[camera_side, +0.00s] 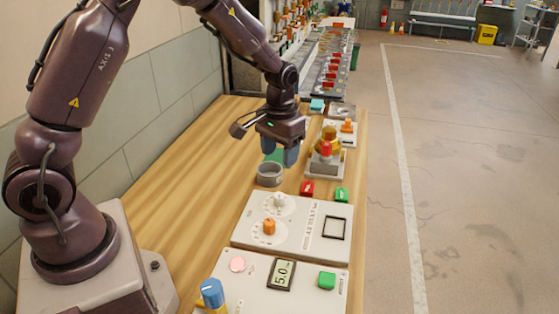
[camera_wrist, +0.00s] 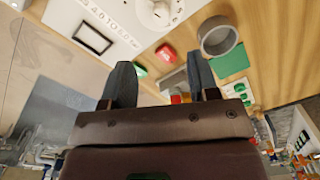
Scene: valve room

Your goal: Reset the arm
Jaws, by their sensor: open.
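My gripper (camera_side: 284,155) hangs from my arm above the wooden table (camera_side: 190,170), fingers pointing down, just behind a grey ring (camera_side: 270,174). In the wrist view the two dark fingers of my gripper (camera_wrist: 161,84) stand apart with nothing held between them. The grey ring also shows in the wrist view (camera_wrist: 205,45), to the right of the fingers and apart from them. A green square (camera_wrist: 229,62) lies flat on the table beside the ring.
The table's left side is clear.

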